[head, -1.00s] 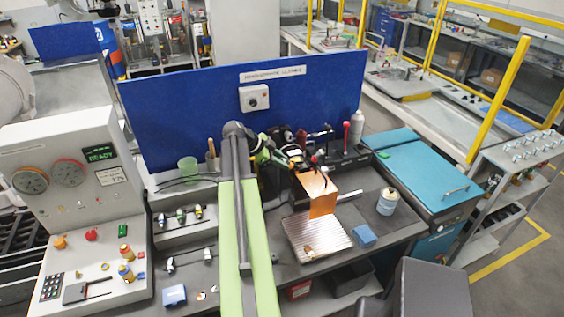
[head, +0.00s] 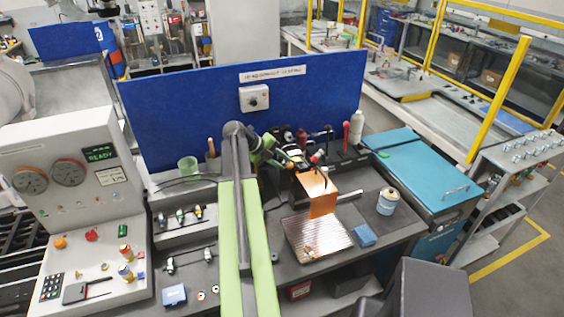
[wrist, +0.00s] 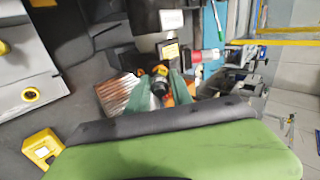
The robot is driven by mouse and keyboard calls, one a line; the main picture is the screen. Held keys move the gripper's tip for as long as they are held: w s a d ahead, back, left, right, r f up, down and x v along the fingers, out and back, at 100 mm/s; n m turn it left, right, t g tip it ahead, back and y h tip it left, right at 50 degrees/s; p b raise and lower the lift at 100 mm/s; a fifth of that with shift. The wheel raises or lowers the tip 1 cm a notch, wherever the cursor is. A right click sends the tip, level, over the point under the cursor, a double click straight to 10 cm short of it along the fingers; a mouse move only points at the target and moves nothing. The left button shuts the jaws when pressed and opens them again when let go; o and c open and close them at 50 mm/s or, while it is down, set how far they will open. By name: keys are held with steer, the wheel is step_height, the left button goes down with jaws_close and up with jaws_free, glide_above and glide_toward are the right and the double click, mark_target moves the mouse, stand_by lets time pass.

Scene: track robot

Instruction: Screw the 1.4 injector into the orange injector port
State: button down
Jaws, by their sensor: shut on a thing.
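My gripper (head: 283,159) is at the end of my green arm, just left of and above the upright copper-orange plate (head: 322,193) on the bench. In the wrist view its two teal fingers (wrist: 161,91) are shut on a small dark piece with a yellow-orange end (wrist: 160,74), which I take as the injector. Its size marking cannot be read. The orange injector port cannot be made out clearly; the area past the fingertips is small and partly hidden by the gripper. I cannot tell whether the held piece touches anything.
A ribbed metal tray (head: 335,240) holds a small brass-coloured part (head: 309,252). A blue panel (head: 200,110) rises behind the bench. A control console (head: 75,185) stands at left.

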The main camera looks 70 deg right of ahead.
steer(key=shift+m, duration=0.4)
steer(key=c, duration=1.1)
jaws_free()
steer(key=shift+c, duration=0.9)
steer(key=shift+r, duration=0.1)
steer(key=n, duration=0.9)
steer(key=shift+n, duration=1.6)
